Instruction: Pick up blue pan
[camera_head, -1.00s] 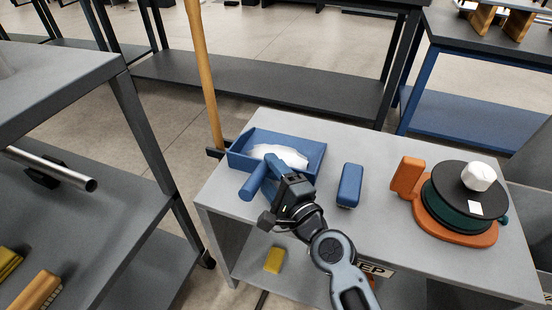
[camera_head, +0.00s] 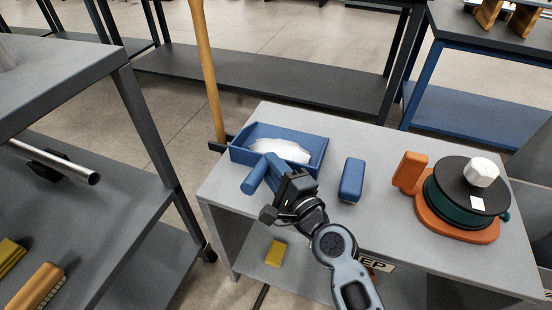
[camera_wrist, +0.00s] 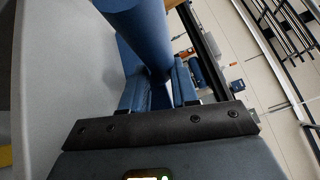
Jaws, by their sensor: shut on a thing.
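The blue pan (camera_head: 318,154) is a shallow open tray with a thick round handle toward me, at the back left of the grey cart top. White material (camera_head: 280,151) lies in it. My gripper (camera_head: 272,170) reaches in from the front and is shut on the pan's handle. In the wrist view the blue handle (camera_wrist: 148,35) passes between the two fingers (camera_wrist: 160,85). I cannot tell any gap between the pan and the cart top. The gripper hides part of the handle and the pan's front wall.
The grey cart (camera_head: 240,203) also holds a blue block-shaped item (camera_head: 351,180) right of my gripper and an orange-based reel (camera_head: 462,200) farther right. A wooden pole (camera_head: 206,70) stands behind the pan. A dark shelf unit (camera_head: 110,190) is at left.

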